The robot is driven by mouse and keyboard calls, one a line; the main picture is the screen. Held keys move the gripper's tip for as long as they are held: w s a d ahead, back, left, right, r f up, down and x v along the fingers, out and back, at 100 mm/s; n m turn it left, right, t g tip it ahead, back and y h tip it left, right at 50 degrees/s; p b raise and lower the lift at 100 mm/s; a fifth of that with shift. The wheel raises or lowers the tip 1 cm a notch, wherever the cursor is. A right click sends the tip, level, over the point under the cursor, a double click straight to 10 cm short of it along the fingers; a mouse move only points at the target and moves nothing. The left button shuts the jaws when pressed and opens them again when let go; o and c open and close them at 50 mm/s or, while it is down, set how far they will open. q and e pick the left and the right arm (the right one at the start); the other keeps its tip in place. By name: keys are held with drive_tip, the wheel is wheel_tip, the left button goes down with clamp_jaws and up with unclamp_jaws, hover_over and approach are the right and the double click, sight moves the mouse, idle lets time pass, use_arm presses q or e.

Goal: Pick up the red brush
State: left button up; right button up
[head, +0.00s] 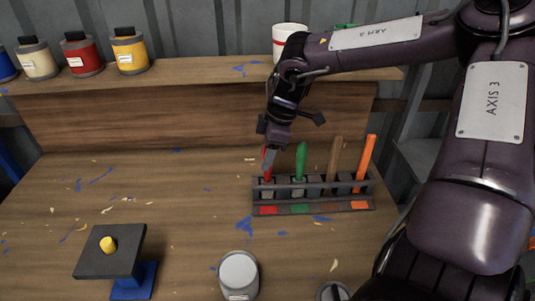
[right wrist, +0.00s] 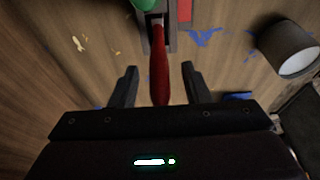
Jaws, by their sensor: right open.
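The red brush (head: 266,178) stands upright in the leftmost slot of a dark rack (head: 312,192) on the table, over a red label. Its red handle (right wrist: 160,65) also shows in the right wrist view. My right gripper (head: 268,158) is at the top of the handle in the head view and hides part of it. In the right wrist view its two fingers (right wrist: 158,82) are apart, one on each side of the handle, with gaps between. My left gripper is not in view.
Green (head: 300,162), brown (head: 333,160) and orange (head: 366,160) brushes stand to the right in the rack. A black stand with a yellow piece (head: 108,244) and a grey-lidded can (head: 238,272) are in front. Paint jars (head: 82,55) line the back shelf.

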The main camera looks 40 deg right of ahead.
drive_tip(key=shift+w+a+f, duration=0.15)
drive_tip(key=shift+w+f, duration=0.05)
drive_tip(key=shift+f, duration=0.45)
clamp_jaws()
drive_tip(key=shift+r, duration=0.1)
